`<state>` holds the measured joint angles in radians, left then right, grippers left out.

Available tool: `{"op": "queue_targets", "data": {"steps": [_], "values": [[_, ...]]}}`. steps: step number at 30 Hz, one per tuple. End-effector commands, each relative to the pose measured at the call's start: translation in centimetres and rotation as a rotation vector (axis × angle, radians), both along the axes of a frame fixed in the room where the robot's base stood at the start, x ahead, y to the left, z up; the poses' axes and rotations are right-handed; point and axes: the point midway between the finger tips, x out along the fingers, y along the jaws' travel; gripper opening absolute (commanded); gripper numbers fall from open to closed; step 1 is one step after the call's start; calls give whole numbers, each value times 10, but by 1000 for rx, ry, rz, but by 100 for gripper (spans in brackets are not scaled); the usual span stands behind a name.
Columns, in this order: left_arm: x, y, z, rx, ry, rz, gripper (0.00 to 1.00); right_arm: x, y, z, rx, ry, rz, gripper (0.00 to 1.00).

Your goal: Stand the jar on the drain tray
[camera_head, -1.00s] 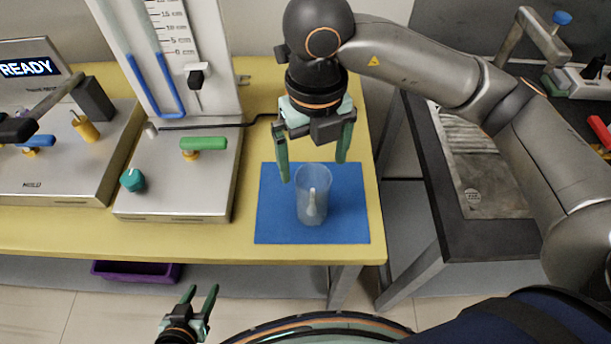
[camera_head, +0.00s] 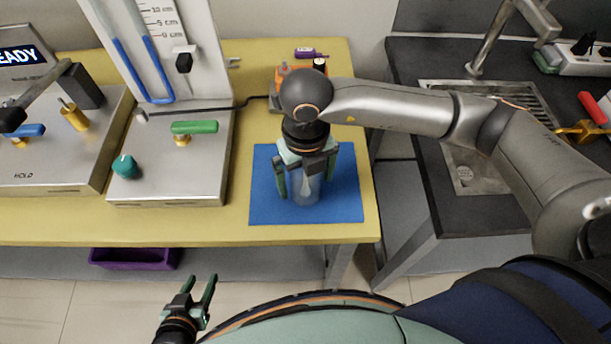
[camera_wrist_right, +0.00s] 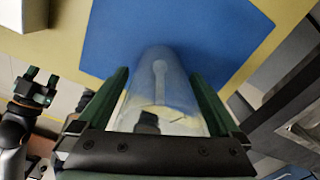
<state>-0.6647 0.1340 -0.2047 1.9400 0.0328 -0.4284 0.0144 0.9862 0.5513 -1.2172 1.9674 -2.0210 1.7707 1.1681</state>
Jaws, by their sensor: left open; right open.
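The clear jar (camera_head: 308,190) stands upright on a blue mat (camera_head: 345,205) on the yellow bench, with a pale, spoon-like thing inside. My right gripper (camera_head: 303,188) is over it from above, open, one finger on each side. In the right wrist view the jar (camera_wrist_right: 160,95) lies between the two fingers; whether they touch it I cannot tell. The ribbed metal drain tray (camera_head: 478,182) appears set into the dark counter at right, partly hidden by my right arm. My left gripper (camera_head: 200,285) is open and empty, low in front of the bench.
A metal apparatus with a green-handled valve (camera_head: 195,127) stands left of the mat. An orange device (camera_head: 290,85) sits behind the right gripper. A faucet (camera_head: 500,35) rises behind the tray. A gap separates the bench from the dark counter.

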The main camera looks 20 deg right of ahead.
Motion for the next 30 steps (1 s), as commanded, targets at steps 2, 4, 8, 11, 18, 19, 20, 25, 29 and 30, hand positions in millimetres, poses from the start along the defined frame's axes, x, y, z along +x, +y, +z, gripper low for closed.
{"op": "queue_targets", "data": {"steps": [2, 4, 8, 11, 18, 19, 20, 25, 29, 30], "values": [[0, 0, 0, 0, 0, 0, 50, 0, 0, -1, 0, 0, 0, 100], [0, 0, 0, 1, 0, 1, 50, 0, 0, 0, 0, 0, 0, 100], [0, 0, 0, 1, 1, 1, 50, 0, 0, 0, 0, -1, 0, 91], [0, 1, 0, 1, 2, 1, 50, 0, 0, 0, 0, -1, 0, 80], [0, 1, -1, 2, 4, 1, 50, 0, 0, 0, 0, -1, 0, 53], [0, 1, -1, 2, 4, 1, 50, 0, 0, 0, 0, -1, 0, 49], [0, 1, -1, 2, 4, 1, 50, 0, 0, 0, 0, -1, 0, 46], [0, 1, -1, 2, 4, 1, 50, 0, 0, 0, 0, -1, 0, 27], [0, 1, -1, 2, 4, 1, 50, 0, 0, 0, 1, -1, 0, 13], [0, 1, -1, 2, 4, 1, 50, 0, 0, 1, 1, -1, 0, 8]]}}
